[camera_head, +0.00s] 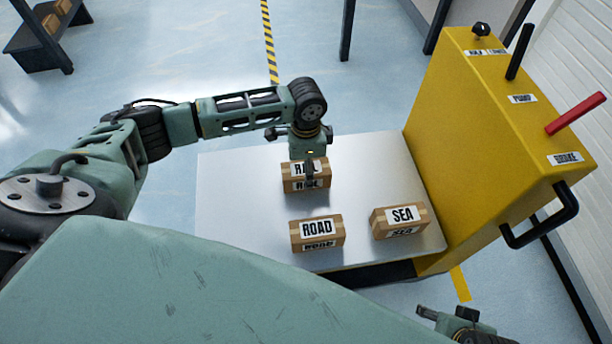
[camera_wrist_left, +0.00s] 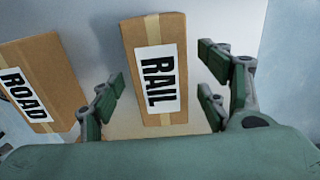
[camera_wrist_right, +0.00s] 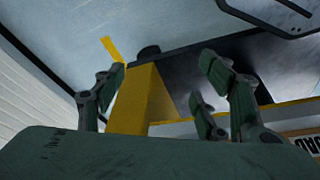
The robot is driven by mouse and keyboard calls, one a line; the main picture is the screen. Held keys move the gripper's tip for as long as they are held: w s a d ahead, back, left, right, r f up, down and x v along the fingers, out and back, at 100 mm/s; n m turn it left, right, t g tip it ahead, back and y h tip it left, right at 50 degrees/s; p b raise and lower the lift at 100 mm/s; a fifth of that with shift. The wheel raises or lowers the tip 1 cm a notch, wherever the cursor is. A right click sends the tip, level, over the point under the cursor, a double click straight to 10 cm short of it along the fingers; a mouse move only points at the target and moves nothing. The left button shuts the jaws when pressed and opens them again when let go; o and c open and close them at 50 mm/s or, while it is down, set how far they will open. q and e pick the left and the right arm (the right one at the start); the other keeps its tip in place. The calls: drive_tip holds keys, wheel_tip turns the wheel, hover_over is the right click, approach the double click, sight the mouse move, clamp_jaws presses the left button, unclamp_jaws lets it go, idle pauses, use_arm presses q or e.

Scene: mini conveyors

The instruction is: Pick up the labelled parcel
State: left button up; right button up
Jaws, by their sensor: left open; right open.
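Three brown parcels with white labels lie on a pale platform (camera_head: 230,195): the RAIL parcel (camera_head: 294,186) at the back, the ROAD parcel (camera_head: 317,241) in front of it, and the SEA parcel (camera_head: 399,222) at the right. My left gripper (camera_head: 309,172) is open just above the RAIL parcel. In the left wrist view the RAIL parcel (camera_wrist_left: 153,38) lies between its spread fingers, and the ROAD parcel (camera_wrist_left: 62,75) is to the left. Contact cannot be told. My right gripper (camera_head: 450,322) is open and empty, low at the front right, away from the parcels.
A yellow console (camera_head: 470,130) with a red lever (camera_head: 575,114), a black lever (camera_head: 519,51) and a black handle (camera_head: 543,225) stands against the platform's right side. A dark bench (camera_head: 45,40) with parcels is at the far left. The floor behind the platform is mostly clear.

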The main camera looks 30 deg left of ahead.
use_arm(q)
drive_tip(key=shift+f, duration=0.35)
drive_tip(key=c, duration=1.5)
